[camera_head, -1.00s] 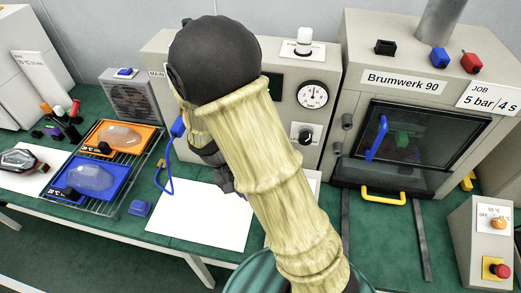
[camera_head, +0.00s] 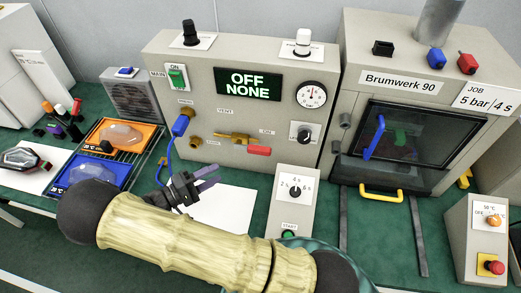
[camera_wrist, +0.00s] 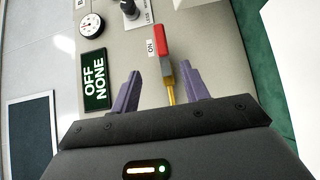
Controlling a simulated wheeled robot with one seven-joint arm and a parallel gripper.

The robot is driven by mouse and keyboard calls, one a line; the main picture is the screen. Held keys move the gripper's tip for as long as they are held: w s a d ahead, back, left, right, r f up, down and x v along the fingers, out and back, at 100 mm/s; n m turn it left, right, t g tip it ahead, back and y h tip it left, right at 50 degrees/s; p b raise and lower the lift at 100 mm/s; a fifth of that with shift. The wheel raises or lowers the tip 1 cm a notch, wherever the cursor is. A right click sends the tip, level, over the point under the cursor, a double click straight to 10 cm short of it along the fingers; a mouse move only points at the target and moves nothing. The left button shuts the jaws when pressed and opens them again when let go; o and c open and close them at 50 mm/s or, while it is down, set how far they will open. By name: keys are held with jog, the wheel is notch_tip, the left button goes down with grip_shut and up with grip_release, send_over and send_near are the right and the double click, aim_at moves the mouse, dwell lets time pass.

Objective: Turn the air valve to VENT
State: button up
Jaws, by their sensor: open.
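The air valve is a brass body (camera_head: 232,138) with a red-handled lever (camera_head: 258,150) on the front of the grey panel. The red handle points right, on the side of the ON label (camera_head: 266,132); the VENT label (camera_head: 225,111) is above the body. My gripper (camera_head: 213,177) is open and empty, below and left of the valve, its purple fingers pointing toward the panel. In the wrist view, the red handle (camera_wrist: 162,40) and its brass part lie between and beyond the two fingers of the gripper (camera_wrist: 160,82), apparently without contact.
A display (camera_head: 248,85) reads OFF NONE. A blue hose (camera_head: 180,126) is at a brass port left of the valve. A timer box (camera_head: 293,200) stands below right, close to my arm. White paper (camera_head: 225,208) lies on the bench. The oven (camera_head: 400,130) is at right.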

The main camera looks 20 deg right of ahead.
aim_at(255, 153)
jog(key=shift+d, duration=0.1)
jog(key=p+x, duration=0.6)
jog(key=x, duration=1.1)
jog(key=shift+w+d, duration=0.15)
jog(key=shift+w, duration=0.05)
grip_shut()
